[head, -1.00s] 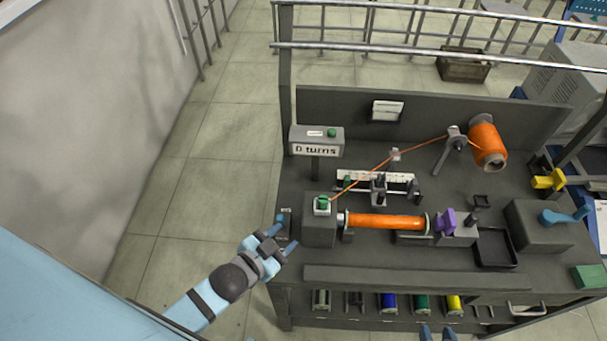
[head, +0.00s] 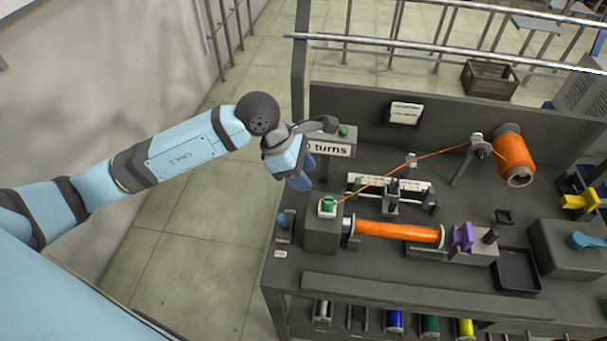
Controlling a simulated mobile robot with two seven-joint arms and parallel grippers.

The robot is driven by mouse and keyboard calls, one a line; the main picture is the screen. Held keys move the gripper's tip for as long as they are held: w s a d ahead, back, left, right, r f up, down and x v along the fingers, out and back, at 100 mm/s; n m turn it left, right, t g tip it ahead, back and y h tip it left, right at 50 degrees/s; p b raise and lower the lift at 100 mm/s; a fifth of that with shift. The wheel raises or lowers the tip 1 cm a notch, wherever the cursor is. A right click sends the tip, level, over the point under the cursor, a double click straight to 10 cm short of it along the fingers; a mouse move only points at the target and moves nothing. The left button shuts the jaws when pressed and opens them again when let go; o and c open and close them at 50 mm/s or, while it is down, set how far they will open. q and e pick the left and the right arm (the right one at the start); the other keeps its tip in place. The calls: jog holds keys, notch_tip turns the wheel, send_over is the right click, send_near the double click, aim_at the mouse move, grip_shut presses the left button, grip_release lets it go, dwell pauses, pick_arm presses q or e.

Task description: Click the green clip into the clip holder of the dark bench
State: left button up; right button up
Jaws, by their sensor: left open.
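A small green piece (head: 328,204), which looks like the green clip, sits at a white fitting (head: 327,213) on top of the grey block at the left of the dark bench (head: 360,270). The fitting may be the clip holder. The orange thread (head: 375,178) runs down to it. I cannot tell whether the clip is fully seated. My left gripper (head: 301,183) is open, pointing down just left of and above the block, apart from the clip. Its fingers overlap in the view. My right gripper is not in view.
The turns sign (head: 325,148) stands close beside my left gripper. An orange-wound bobbin (head: 398,231) lies right of the block, with a purple part (head: 461,237) at its end. The supply spool (head: 514,155) stands at the back right. A black tray (head: 516,270) sits at the front right.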

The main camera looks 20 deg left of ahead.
pick_arm(q)
jog(key=b+x, duration=0.4)
jog(key=x, duration=0.3)
jog(key=shift+d+f, duration=0.1)
jog(key=shift+f, duration=0.25)
jog(key=shift+w+d+f+b, duration=0.15)
jog(key=shift+d+f+b, duration=0.15)
jog(key=shift+f+b, duration=0.2)
jog(key=shift+c, duration=0.4)
jog(key=c, duration=0.7)
jog(key=shift+o, duration=0.2)
jog(key=shift+r, duration=0.15)
jog(key=shift+r+p, duration=1.1)
jog(key=shift+r, duration=1.05)
